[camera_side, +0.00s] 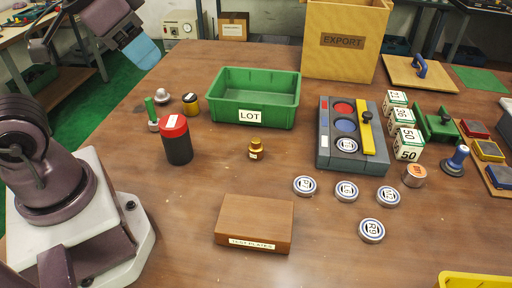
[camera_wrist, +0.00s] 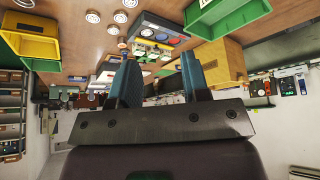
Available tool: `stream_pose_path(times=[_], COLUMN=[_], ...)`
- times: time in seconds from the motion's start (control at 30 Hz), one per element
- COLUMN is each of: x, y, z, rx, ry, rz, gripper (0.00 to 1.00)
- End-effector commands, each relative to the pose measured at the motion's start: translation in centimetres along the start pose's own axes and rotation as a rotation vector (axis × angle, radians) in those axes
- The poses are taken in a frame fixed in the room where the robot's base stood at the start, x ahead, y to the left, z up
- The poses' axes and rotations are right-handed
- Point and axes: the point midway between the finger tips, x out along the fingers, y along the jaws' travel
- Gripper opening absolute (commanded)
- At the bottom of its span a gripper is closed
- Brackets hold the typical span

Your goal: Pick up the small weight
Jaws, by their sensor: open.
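A small brass weight (camera_side: 256,149) with a knob on top stands upright on the brown table, in front of the green LOT bin, in the side view. I cannot make it out in the wrist view. My gripper (camera_side: 143,54) is raised at the upper left of the side view, well apart from the weight. In the wrist view its two blue fingers (camera_wrist: 160,72) stand apart with nothing between them.
The green bin (camera_side: 245,118) stands behind the weight, with a black-and-red canister (camera_side: 176,141) to its left. A brown box (camera_side: 254,224) lies in front. Table around the weight is clear.

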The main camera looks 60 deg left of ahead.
Motion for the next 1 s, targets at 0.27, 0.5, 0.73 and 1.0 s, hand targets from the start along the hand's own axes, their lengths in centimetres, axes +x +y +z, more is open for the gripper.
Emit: stream_pose_path(times=[0.27, 0.5, 0.73, 1.0], x=[0.0, 0.2, 2.5, 8.8], y=[0.0, 0.0, 0.0, 0.8], z=[0.0, -0.6, -4.9, -10.3], rx=[0.0, 0.03, 0.243, 0.567], ry=[0.0, -0.029, -0.224, -0.506], rz=[0.0, -0.007, -0.056, -0.142], gripper=[0.73, 0.73, 0.73, 0.73])
